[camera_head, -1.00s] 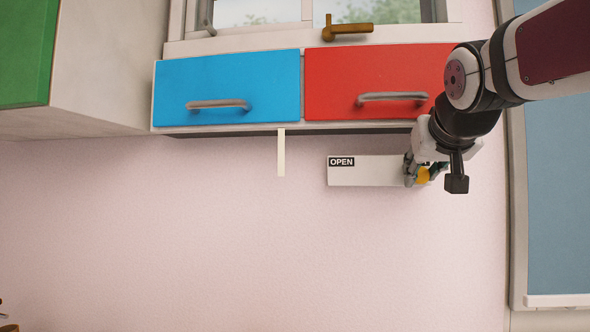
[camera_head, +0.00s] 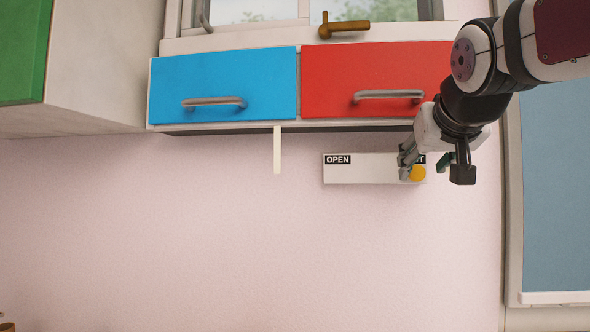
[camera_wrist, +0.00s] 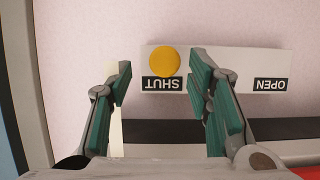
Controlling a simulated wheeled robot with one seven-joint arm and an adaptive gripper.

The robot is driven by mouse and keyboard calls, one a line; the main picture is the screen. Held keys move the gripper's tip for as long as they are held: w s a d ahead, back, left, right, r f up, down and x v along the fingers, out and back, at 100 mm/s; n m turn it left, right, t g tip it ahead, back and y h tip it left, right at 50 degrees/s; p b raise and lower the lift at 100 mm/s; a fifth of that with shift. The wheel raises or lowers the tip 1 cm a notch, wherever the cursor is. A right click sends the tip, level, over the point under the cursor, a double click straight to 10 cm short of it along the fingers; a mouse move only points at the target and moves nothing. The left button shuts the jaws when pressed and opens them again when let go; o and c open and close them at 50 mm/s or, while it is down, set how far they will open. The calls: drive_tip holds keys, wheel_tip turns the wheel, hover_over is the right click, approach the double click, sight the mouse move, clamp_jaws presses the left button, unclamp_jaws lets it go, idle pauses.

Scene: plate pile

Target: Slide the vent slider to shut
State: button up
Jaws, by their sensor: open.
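The vent slider's white plate (camera_head: 365,170) is on the pink wall below the red drawer. Its OPEN label (camera_head: 338,160) is at the left end, and part of the SHUT label shows at the right end. The yellow round knob (camera_head: 418,173) sits at the right, SHUT end. In the wrist view, which is upside down, the yellow knob (camera_wrist: 166,61) is right beside the SHUT label (camera_wrist: 161,84). My gripper (camera_head: 422,165) is open at the plate's right end. In the wrist view its fingers (camera_wrist: 160,83) stand apart, with the knob in the gap between them, nearer the right finger.
A blue drawer (camera_head: 225,88) and a red drawer (camera_head: 375,80) are above the plate. A thin white strip (camera_head: 277,150) hangs left of it. A blue framed panel (camera_head: 556,190) stands to the right. The wall below is clear.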

drive_tip(key=v, duration=0.9)
drive_tip(key=shift+s+r, duration=0.25)
drive_tip(key=shift+s, duration=0.1)
drive_tip(key=shift+f, duration=0.1)
drive_tip(key=s+a+f+g+y+p, duration=0.1)
drive_tip(key=s+f+g+p, duration=0.1)
drive_tip(key=s+f, duration=0.5)
drive_tip(key=s+a+f+n+g+p, duration=0.1)
drive_tip(key=s+f+g, duration=0.3)
drive_tip(key=f, duration=0.9)
drive_tip(key=s+a+f+n+g+y+p, duration=0.1)
drive_tip(key=s+a+f+g+p, duration=0.2)
drive_tip(key=s+f, duration=0.6)
drive_tip(key=shift+s+f+y+p, duration=0.3)
drive_tip(key=shift+f, duration=0.6)
drive_tip(key=shift+c, duration=0.2)
